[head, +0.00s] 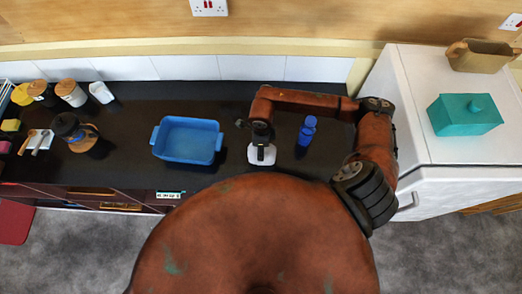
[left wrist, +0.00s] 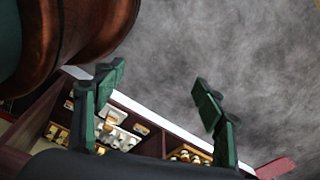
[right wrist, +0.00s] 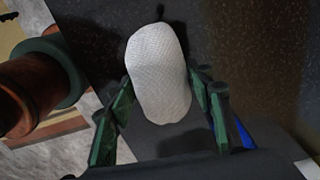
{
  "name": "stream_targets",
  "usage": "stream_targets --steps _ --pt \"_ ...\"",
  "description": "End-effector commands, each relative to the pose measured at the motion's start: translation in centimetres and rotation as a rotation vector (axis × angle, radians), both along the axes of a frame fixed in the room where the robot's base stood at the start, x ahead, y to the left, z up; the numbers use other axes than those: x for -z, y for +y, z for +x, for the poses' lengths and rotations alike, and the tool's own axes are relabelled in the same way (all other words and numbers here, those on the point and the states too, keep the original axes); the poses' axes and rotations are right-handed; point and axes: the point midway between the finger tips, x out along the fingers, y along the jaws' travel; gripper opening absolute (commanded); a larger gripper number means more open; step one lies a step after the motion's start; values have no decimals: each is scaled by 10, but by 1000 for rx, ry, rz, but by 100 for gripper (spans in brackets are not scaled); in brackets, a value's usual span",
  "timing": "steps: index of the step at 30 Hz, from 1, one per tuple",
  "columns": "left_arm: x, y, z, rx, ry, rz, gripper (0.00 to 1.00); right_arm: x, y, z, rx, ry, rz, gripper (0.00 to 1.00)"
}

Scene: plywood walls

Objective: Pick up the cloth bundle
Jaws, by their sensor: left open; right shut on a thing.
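The cloth bundle is a white, rounded, textured lump (right wrist: 158,62) between the fingers of my right gripper (right wrist: 163,84) in the right wrist view. My right gripper is shut on it. In the head view the right gripper (head: 261,138) points down over the dark counter, with the white bundle (head: 262,155) under it, partly covered. I cannot tell whether the bundle touches the counter. My left gripper (left wrist: 160,80) is open and empty in the left wrist view, above the floor and open drawers. It does not show in the head view.
A blue tray (head: 187,140) stands left of the right gripper, and a blue object (head: 306,131) stands close on its right. A coffee press (head: 70,130) and several jars (head: 71,92) stand at the left. A teal box (head: 464,116) sits on the white fridge (head: 415,75).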

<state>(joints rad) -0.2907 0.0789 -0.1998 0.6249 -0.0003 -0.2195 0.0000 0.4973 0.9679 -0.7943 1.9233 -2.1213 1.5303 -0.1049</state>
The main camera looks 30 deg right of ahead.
Motion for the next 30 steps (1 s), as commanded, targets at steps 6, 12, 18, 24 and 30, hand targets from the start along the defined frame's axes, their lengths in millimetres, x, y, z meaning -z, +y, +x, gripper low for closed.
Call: stream_targets --steps 6,12,18,24,30 --pt "18 2 -24 -6 30 2 64 -19 0 2 -2 -7 -1 7" --pt "33 3 -25 -5 32 4 64 -60 27 -12 -8 -7 4 7" --pt "49 2 -9 -1 12 2 64 -96 66 -36 -11 -5 4 7" --pt "59 2 -6 0 7 2 64 -115 101 -56 -7 -4 2 7" --pt "63 2 -9 -1 12 1 64 -125 118 -67 -3 -2 1 7"
